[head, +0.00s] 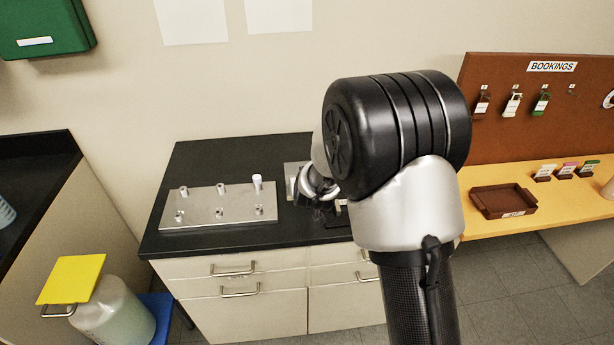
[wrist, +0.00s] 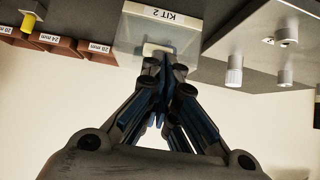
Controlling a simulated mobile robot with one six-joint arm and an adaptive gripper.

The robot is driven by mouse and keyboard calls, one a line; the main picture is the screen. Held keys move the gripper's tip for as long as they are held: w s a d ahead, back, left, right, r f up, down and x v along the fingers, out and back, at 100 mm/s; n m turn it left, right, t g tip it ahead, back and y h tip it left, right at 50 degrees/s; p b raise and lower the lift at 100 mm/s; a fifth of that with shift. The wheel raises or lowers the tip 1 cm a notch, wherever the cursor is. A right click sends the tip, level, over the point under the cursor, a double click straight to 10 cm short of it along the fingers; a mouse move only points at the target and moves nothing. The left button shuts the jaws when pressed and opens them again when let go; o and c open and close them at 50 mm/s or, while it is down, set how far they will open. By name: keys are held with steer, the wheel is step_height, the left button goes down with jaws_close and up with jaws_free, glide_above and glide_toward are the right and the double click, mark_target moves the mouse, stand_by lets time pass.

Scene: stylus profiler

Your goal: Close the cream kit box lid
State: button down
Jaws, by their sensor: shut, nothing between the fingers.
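A pale, partly see-through box labelled KIT 2 (wrist: 188,37) shows at the top centre of the wrist view, upside down in the picture. I take it for the cream kit box. I cannot tell clearly how its lid stands. My gripper (wrist: 166,66) is shut and empty, its fingertips overlapping the box's near part in the picture; I cannot tell whether they touch it. In the head view my gripper (head: 318,208) is over the dark counter, partly hidden by my arm. There the box is mostly or wholly hidden.
A metal plate with several pegs (head: 200,224) lies left of my gripper on the black counter (head: 200,156); it also shows in the wrist view (wrist: 245,35). Brown blocks with mm labels (wrist: 62,47) stand on the box's other side. A brown tray (head: 490,208) sits on the wooden desk.

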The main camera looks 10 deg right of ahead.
steer(key=shift+s+d+f, duration=0.15)
steer(key=shift+d+f, duration=0.05)
steer(key=shift+f, duration=0.25)
steer(key=shift+s+f+b, duration=0.4)
steer(key=shift+f+b, duration=0.1)
steer(key=shift+b, duration=0.1)
